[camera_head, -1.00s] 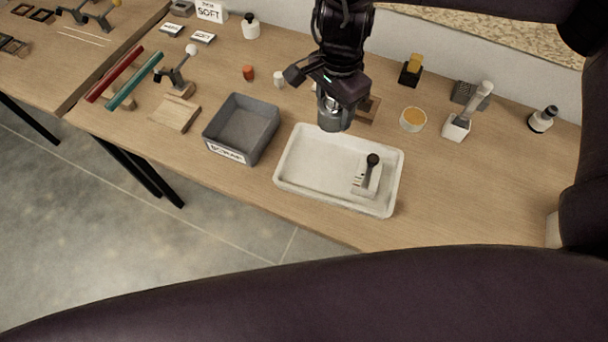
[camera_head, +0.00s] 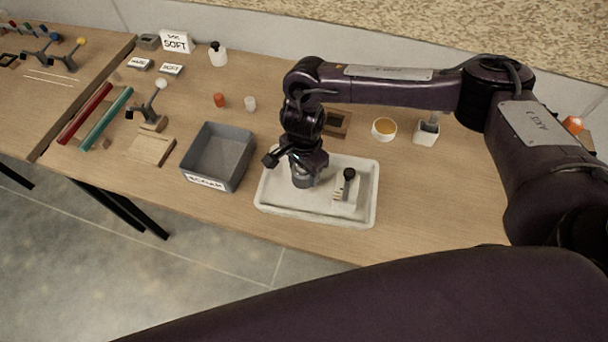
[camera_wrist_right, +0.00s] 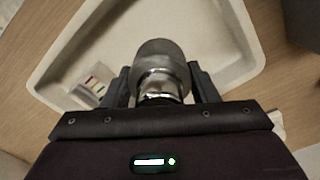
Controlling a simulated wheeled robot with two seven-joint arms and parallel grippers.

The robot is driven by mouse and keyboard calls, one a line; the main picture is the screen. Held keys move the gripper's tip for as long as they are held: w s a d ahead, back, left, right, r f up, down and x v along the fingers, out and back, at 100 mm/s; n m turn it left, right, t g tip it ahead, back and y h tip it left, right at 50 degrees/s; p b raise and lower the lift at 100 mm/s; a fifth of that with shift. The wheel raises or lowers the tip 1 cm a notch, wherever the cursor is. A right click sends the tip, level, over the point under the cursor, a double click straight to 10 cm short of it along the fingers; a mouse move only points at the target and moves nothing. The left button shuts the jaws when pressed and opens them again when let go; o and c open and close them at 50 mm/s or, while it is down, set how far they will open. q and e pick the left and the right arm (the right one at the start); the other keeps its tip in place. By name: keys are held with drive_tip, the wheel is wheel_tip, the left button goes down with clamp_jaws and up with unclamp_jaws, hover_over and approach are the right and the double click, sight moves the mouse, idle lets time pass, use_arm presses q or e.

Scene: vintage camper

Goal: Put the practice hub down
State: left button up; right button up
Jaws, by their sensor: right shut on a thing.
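The practice hub (camera_wrist_right: 160,66) is a grey metal cylinder with a shiny lower part. My right gripper (camera_wrist_right: 162,90) is shut on it, one finger on each side. In the head view my right gripper (camera_head: 303,168) points down over the left part of the white tray (camera_head: 270,207), with the hub (camera_head: 302,181) under it. I cannot tell whether the hub touches the tray floor. A small light block with a black-knobbed lever (camera_head: 346,188) stands in the tray's right part. My left gripper is not in view.
A grey bin (camera_head: 217,157) with a label stands just left of the tray. Behind are a brown wooden block (camera_head: 338,123), a round orange-topped tub (camera_head: 384,129) and a white holder (camera_head: 427,132). Red and white small pots stand behind the bin. The table's front edge is close.

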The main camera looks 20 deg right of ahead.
sight(304, 177)
wheel_tip(304, 177, down, 3)
drive_tip(key=shift+f+p, duration=0.2)
drive_tip(key=shift+p, duration=0.3)
drive_tip(key=shift+f, duration=0.2)
drive_tip(key=shift+f, duration=0.2)
drive_tip(key=o, duration=1.3)
